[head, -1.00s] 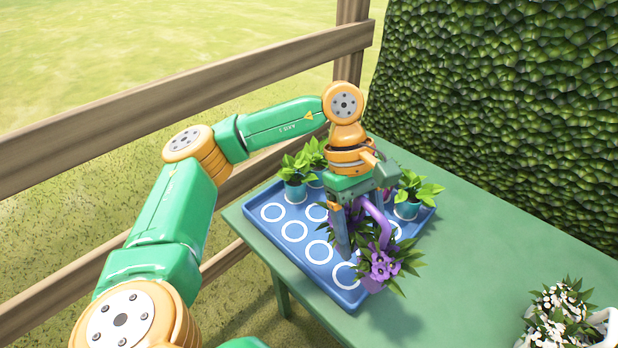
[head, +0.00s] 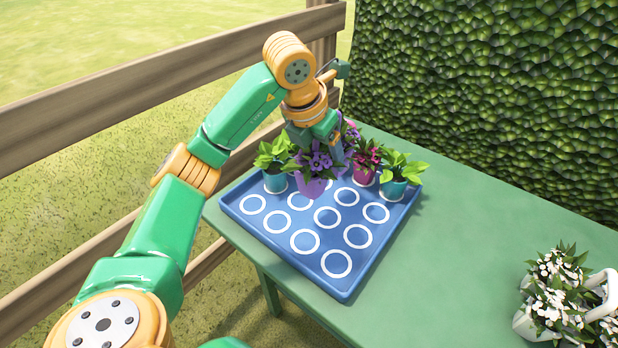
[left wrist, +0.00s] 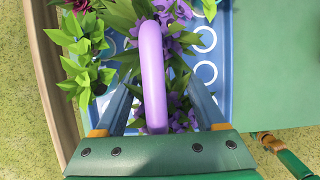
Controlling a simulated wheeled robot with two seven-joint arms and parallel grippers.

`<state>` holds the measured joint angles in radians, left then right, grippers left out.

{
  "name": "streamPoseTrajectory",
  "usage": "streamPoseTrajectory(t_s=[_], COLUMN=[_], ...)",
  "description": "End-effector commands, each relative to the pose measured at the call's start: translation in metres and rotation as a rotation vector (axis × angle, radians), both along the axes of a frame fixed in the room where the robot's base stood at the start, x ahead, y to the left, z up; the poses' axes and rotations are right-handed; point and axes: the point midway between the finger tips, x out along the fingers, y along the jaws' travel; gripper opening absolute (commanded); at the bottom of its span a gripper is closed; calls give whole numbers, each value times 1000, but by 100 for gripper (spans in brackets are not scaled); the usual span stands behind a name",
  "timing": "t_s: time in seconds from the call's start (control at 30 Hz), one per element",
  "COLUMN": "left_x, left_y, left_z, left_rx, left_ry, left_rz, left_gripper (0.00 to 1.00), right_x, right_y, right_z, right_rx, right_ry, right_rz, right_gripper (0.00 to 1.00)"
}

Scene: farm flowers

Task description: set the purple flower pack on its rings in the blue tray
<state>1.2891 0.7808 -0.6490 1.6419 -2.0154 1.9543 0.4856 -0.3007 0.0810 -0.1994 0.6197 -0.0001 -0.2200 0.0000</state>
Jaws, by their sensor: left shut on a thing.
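The purple flower pack (head: 312,187) has purple blooms, dark leaves and a purple arched handle (left wrist: 153,75), which stands between my fingers in the left wrist view. My left gripper (head: 337,150) is shut on the pack and holds it over the back part of the blue tray (head: 345,294). I cannot tell whether its pots touch the tray. The tray has rows of white rings; the front and middle ones are empty. My arm and the blooms hide some back rings. My right gripper is in neither view.
Teal pots with green plants stand at the tray's back left (head: 275,182) and back right (head: 393,189). A magenta pot with reddish flowers (head: 364,174) stands between them. A white flower pack (head: 560,300) is at lower right. The green table (head: 470,220) between is clear.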

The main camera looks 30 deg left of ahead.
Motion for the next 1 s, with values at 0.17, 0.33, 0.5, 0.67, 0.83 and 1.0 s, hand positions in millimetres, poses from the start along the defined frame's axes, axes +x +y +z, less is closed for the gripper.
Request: streamPoseTrajectory(t_s=[0.17, 0.33, 0.5, 0.67, 0.83, 1.0], left_x=[21, 30, 32, 32, 32, 32], left_y=[37, 52, 55, 55, 55, 55], left_z=[-40, -60, -90, -95, -96, -96], left_rx=[0, 0, 1, 2, 1, 1], left_ry=[5, 2, 2, -2, -1, -1], left_rz=[2, -1, -5, -5, -4, -4], left_gripper=[0, 0, 0, 0, 77, 100], right_x=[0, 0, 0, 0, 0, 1], right_y=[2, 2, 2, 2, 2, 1], right_z=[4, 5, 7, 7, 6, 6], right_rx=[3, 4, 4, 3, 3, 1], right_ry=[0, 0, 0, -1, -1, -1], right_rz=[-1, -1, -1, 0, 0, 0], right_gripper=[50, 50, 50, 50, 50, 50])
